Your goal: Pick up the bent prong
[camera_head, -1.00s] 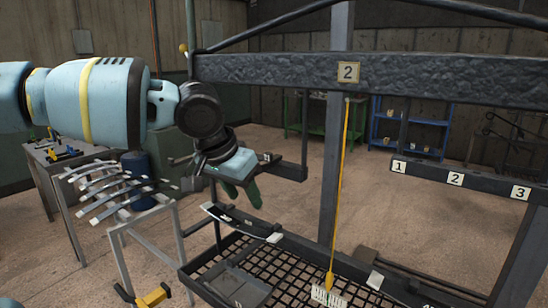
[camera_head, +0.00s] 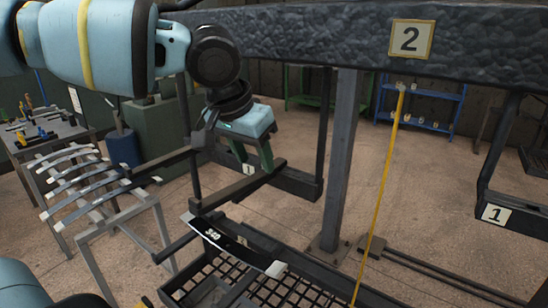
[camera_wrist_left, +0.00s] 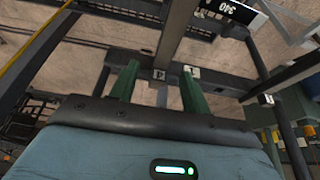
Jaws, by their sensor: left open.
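My left gripper (camera_head: 240,152) is open and empty, its green fingers pointing down close above a dark rack bar (camera_head: 240,190). In the left wrist view the fingers (camera_wrist_left: 160,86) stand apart, with small numbered tags beyond them. The dark bar slopes up to a tip at its right. Another dark prong (camera_head: 488,165), bent at its lower corner, hangs at the right by a tag 1. I cannot tell for sure which is the bent prong. My right gripper is not in view.
A black leaf spring marked 340 (camera_head: 228,241) lies over a mesh basket (camera_head: 215,280) below the gripper. A stand of curved leaves (camera_head: 75,175) is at the left. A yellow strap (camera_head: 381,190) hangs right.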

